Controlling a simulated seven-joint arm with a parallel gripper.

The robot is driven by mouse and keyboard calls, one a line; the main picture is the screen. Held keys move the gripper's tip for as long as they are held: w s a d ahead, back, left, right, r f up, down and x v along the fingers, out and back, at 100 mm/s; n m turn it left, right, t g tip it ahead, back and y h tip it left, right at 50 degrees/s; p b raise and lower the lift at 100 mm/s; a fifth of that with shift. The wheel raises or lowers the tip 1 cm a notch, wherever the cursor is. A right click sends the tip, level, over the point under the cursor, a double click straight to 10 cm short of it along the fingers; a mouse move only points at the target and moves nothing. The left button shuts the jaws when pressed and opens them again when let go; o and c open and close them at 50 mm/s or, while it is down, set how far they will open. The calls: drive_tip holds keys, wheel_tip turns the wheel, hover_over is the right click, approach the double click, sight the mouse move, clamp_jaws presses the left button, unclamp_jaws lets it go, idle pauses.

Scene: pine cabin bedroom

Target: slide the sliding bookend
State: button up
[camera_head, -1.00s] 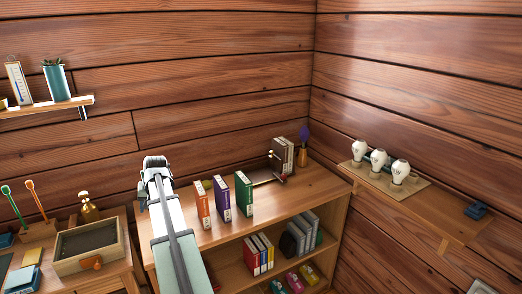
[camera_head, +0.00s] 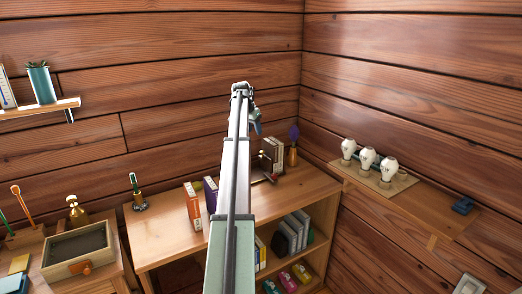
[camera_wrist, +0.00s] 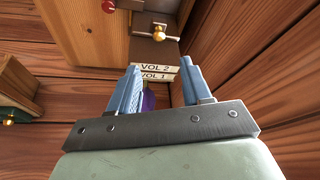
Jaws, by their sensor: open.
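The sliding bookend shows in the wrist view as a dark brown block with a brass knob (camera_wrist: 158,33). In the head view its brass knob (camera_head: 262,154) stands at the near side of two upright dark books (camera_head: 276,152), on top of the bookcase near the corner. The books' labels, VOL 1 and VOL 2 (camera_wrist: 156,70), face up in the wrist view. My gripper (camera_wrist: 158,80) is open and empty, with its blue fingertips on either side of the labels in the picture. In the head view it (camera_head: 257,126) is above and left of the books. I see no contact.
A vase with a purple flower (camera_head: 292,148) stands beside the books. An orange book (camera_head: 193,206) and a purple book (camera_head: 210,194) stand further left on the bookcase (camera_head: 300,190). A red knob (camera_wrist: 108,5) lies near the bookend. Wooden walls close the corner.

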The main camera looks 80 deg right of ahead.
sight(262, 151)
drive_tip(key=x, duration=1.3)
drive_tip(key=shift+s+d+f, duration=0.25)
drive_tip(key=shift+d, duration=0.05)
clamp_jaws()
